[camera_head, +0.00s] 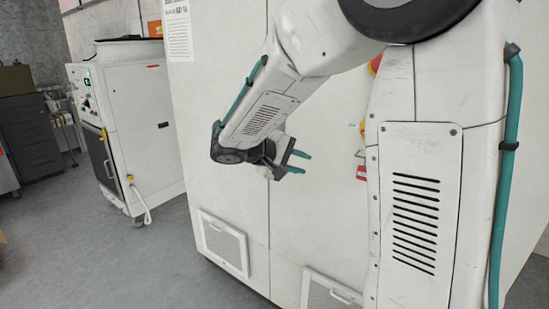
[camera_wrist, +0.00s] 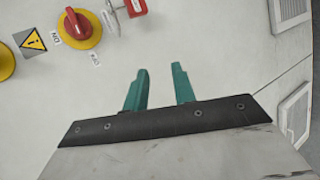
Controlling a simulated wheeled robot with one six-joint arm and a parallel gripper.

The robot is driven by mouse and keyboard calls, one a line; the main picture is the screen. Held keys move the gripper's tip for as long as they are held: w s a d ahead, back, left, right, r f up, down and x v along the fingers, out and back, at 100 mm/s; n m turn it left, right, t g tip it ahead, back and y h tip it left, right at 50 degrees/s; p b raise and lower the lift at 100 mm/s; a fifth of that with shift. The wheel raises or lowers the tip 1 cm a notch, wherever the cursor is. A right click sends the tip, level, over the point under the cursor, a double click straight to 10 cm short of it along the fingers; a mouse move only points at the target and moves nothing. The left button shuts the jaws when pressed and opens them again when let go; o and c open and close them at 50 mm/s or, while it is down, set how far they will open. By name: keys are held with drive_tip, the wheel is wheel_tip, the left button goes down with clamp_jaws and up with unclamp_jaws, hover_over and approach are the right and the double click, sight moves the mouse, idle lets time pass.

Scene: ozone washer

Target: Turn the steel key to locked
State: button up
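My gripper (camera_wrist: 160,70) is open and empty, its two teal fingers apart in front of a bare part of the white cabinet. In the head view my gripper (camera_head: 305,162) hangs beside the cabinet's front. At the top edge of the wrist view, a small grey metal part (camera_wrist: 110,17), perhaps the steel key, sits next to a red tag (camera_wrist: 136,7). It is up and left of my fingertips, apart from them, and partly cut off. I cannot tell how it is turned. In the head view the red tag (camera_head: 361,172) shows right of my gripper; my arm hides much of that area.
A red rotary switch (camera_wrist: 77,24) on a yellow plate, with labels beside it, and a warning sign (camera_wrist: 32,41) are on the panel. Louvred vents (camera_head: 224,246) sit low on the cabinet. Another white machine (camera_head: 130,120) stands left; grey floor between is clear.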

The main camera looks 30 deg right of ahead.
drive_tip(key=w+f+n+t+h, duration=0.2)
drive_tip(key=w+f+t, duration=0.15)
drive_tip(key=w, duration=0.55)
drive_tip(key=w+f+n+t+h, duration=0.25)
drive_tip(key=w+f, duration=0.25)
drive_tip(key=w, duration=0.5)
drive_tip(key=shift+t, duration=0.4)
drive_tip(key=x, duration=0.7)
drive_tip(key=shift+r, duration=0.15)
clamp_jaws()
